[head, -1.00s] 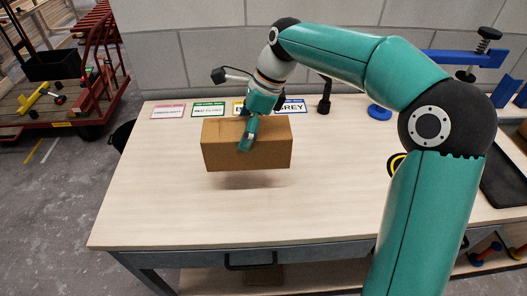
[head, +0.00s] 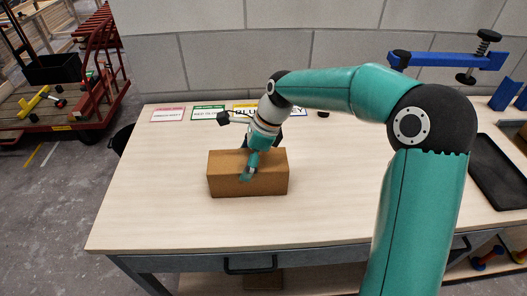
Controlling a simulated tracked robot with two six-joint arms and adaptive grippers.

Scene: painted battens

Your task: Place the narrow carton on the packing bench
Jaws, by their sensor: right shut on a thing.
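The narrow carton (head: 226,179) is a brown cardboard box, level, with its long side facing me, over the middle-left of the packing bench (head: 180,225). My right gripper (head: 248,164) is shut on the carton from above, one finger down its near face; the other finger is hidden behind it. The carton's lower edge is at or just above the pale bench top; I cannot tell for sure whether it touches. My left gripper is not in view.
Several coloured label cards (head: 168,114) lie along the bench's back edge. A dark tray (head: 497,172) and a blue clamp (head: 450,60) are at the right. A red cart (head: 80,95) stands on the floor at left. The bench top around the carton is clear.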

